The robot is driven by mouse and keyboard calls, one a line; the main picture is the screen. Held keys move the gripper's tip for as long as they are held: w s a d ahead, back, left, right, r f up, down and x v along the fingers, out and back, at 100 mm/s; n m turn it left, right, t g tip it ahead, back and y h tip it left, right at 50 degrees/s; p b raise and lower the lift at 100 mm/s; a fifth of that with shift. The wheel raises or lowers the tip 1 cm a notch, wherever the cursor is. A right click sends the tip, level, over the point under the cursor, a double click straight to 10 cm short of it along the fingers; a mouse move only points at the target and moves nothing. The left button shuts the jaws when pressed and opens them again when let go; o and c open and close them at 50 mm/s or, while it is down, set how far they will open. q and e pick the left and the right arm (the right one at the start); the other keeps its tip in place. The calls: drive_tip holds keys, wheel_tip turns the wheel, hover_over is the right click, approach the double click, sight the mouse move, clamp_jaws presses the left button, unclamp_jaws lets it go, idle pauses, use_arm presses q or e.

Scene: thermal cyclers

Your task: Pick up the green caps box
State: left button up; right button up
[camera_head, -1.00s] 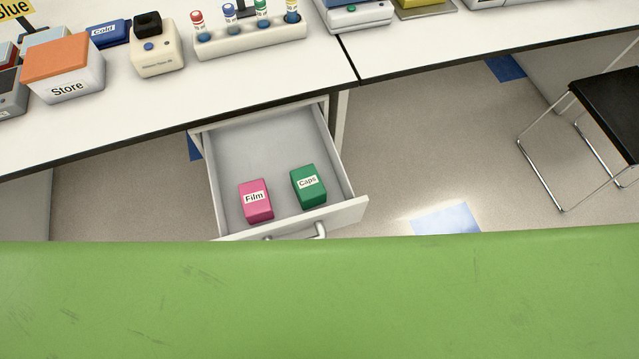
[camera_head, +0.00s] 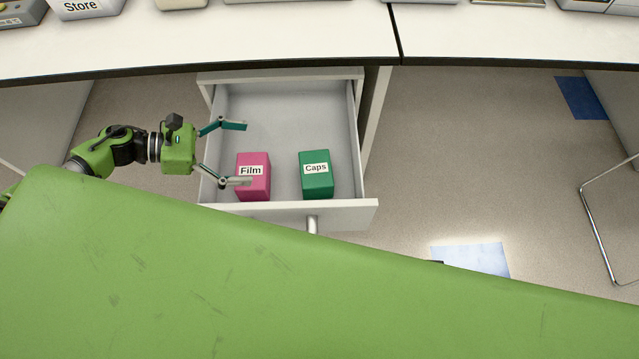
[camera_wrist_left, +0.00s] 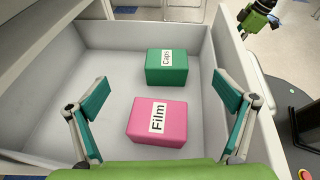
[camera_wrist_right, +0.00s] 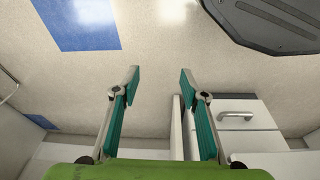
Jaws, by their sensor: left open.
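The green Caps box (camera_head: 316,180) stands in the open drawer (camera_head: 292,209), to the right of the pink Film box (camera_head: 253,185). My left gripper (camera_head: 240,153) is open and empty above the drawer's left side, and one finger overlaps the Film box in the head view. In the left wrist view, the Film box (camera_wrist_left: 157,128) lies nearer, between the open fingers (camera_wrist_left: 160,95), and the Caps box (camera_wrist_left: 167,73) lies beyond it. My right gripper (camera_wrist_right: 160,85) is open and empty over the floor in the right wrist view; no box shows there.
The white bench (camera_head: 200,38) runs above and behind the drawer, with the Store box (camera_head: 88,8) on it. The drawer's walls stand around the boxes. A chair frame (camera_head: 600,215) is at the far right. The drawer floor behind the boxes is clear.

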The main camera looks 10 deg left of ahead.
use_arm(q)
drive_tip(key=f+b, duration=0.1)
drive_tip(key=f, duration=0.1)
drive_tip(key=f+m+b, duration=0.1)
drive_tip(key=shift+s+d+f+g+b, duration=0.3)
drive_tip(key=shift+f+g, duration=0.05)
drive_tip(key=shift+g, duration=0.05)
drive_tip(key=shift+d+f, duration=0.1)
drive_tip(key=shift+w+d+f, duration=0.1)
drive_tip(key=shift+w+d, duration=0.05)
drive_tip(key=shift+d, duration=0.15)
approach(313, 169)
drive_tip(key=d, duration=0.2)
drive_tip(key=x, duration=0.5)
drive_tip(key=shift+w+f+b, duration=0.4)
drive_tip(key=shift+w+f, duration=0.1)
drive_tip(key=shift+f, duration=0.05)
drive_tip(key=shift+d+f, duration=0.1)
drive_tip(key=shift+d, duration=0.1)
drive_tip(key=c, duration=1.3)
use_arm(e)
drive_tip(key=w+v, duration=0.1)
drive_tip(key=v, duration=0.6)
drive_tip(key=shift+w+d+r+t, duration=0.25)
drive_tip(key=shift+w+r+t, duration=0.05)
drive_tip(key=shift+w, duration=0.3)
